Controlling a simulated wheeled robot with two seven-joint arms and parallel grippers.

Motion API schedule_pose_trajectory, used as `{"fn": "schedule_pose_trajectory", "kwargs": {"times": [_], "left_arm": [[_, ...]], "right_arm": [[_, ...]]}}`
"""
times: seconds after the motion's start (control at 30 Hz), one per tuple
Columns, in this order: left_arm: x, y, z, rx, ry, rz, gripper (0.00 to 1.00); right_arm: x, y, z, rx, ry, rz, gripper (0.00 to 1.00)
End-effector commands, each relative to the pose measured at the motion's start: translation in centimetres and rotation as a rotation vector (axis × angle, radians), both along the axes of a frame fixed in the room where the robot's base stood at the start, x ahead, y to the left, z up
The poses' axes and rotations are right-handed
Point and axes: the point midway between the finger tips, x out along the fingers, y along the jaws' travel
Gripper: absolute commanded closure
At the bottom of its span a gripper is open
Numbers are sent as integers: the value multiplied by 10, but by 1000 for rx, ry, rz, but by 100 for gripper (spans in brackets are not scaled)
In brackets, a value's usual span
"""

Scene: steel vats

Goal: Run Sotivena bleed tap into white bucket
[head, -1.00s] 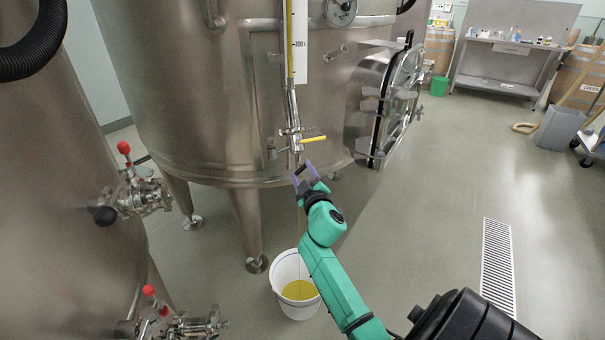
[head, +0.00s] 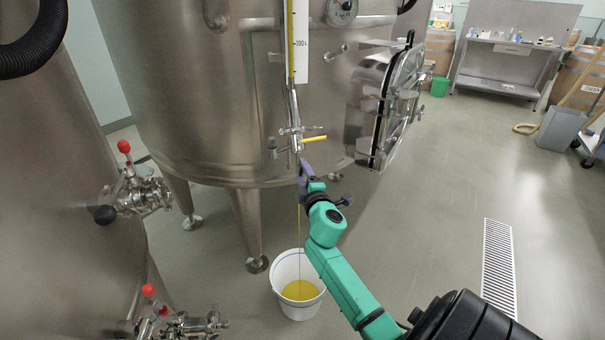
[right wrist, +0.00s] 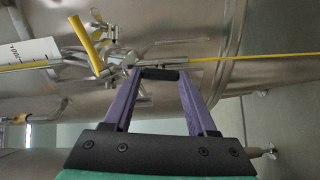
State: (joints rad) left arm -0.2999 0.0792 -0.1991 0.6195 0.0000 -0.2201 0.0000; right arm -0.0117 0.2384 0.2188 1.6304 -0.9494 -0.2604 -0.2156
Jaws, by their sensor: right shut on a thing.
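A tap assembly (head: 292,142) with a yellow lever (head: 314,139) sits at the foot of the level gauge (head: 297,50) on the steel vat. The lever also shows in the right wrist view (right wrist: 86,44). A thin yellow stream (head: 299,225) falls from the tap into the white bucket (head: 285,269), which stands upright on the floor holding yellow liquid. My right gripper (head: 303,168) is just below the yellow lever. In the right wrist view its purple fingers are shut on a short black handle (right wrist: 160,75) at the tap. I cannot read a Sotivena label.
A second steel vat (head: 60,180) with red-topped valves (head: 140,192) stands close at left. A floor drain grate (head: 498,268) lies at right. The floor between is clear.

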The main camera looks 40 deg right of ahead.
Motion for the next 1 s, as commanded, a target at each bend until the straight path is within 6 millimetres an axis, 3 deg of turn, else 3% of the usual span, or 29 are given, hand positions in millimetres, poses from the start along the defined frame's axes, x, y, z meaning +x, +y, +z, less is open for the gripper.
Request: {"fn": "schedule_pose_trajectory", "kwargs": {"times": [0.4,0.43,0.5,0.83,1.0], "left_arm": [[0,0,0,0,0,-1,100],[0,0,0,0,0,-1,100],[0,0,0,0,0,-1,100],[0,0,0,0,-1,-2,100],[0,0,1,0,-1,-2,100]], "right_arm": [[0,-3,5,-11,-4,-6,98],[0,-3,5,-11,-4,-6,35],[0,-2,4,-10,-3,-4,12],[-1,0,2,-8,0,-2,12],[-18,8,0,-7,2,0,12]]}}
